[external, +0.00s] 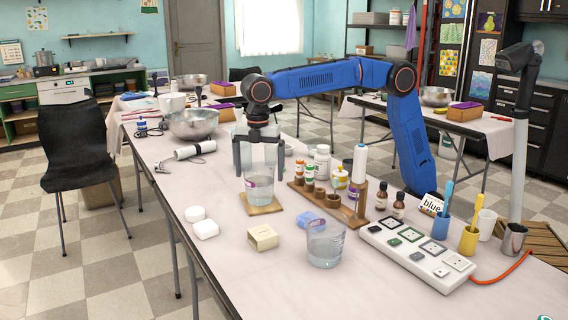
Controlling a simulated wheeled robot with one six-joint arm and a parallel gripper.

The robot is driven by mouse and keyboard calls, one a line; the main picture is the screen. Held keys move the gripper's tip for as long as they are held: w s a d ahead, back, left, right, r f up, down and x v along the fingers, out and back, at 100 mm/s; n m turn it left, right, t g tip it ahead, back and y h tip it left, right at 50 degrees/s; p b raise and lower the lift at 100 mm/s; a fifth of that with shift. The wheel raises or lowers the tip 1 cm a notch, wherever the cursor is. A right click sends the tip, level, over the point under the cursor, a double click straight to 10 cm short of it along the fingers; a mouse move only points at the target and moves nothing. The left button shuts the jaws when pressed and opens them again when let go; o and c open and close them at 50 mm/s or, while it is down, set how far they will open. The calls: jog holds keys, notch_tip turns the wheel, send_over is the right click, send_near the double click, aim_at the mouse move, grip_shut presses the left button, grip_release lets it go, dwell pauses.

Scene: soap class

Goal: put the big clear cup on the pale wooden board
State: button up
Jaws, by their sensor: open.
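A tall clear cup (259,187) with a purple mark near its base stands upright on the small pale wooden board (268,209). My gripper (258,172) points straight down over this cup. Its two fingers are open, one on each side of the cup's upper part. I cannot tell whether either finger touches the cup. A second clear cup (325,246), shorter and wider with a spout, stands on the table nearer the camera, apart from the board.
A wooden rack (325,208) with small bottles stands right of the board. A white socket block (417,254) lies farther right. A cream block (263,238), white soaps (205,229) and a blue piece (307,219) lie nearby. The table's front left is clear.

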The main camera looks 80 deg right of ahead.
aim_at(260, 183)
notch_tip(260, 183, up, 7)
jog(key=shift+r, duration=0.2)
dwell(0.4)
notch_tip(260, 183, down, 12)
jog(key=shift+f, duration=0.15)
jog(key=shift+r, duration=0.95)
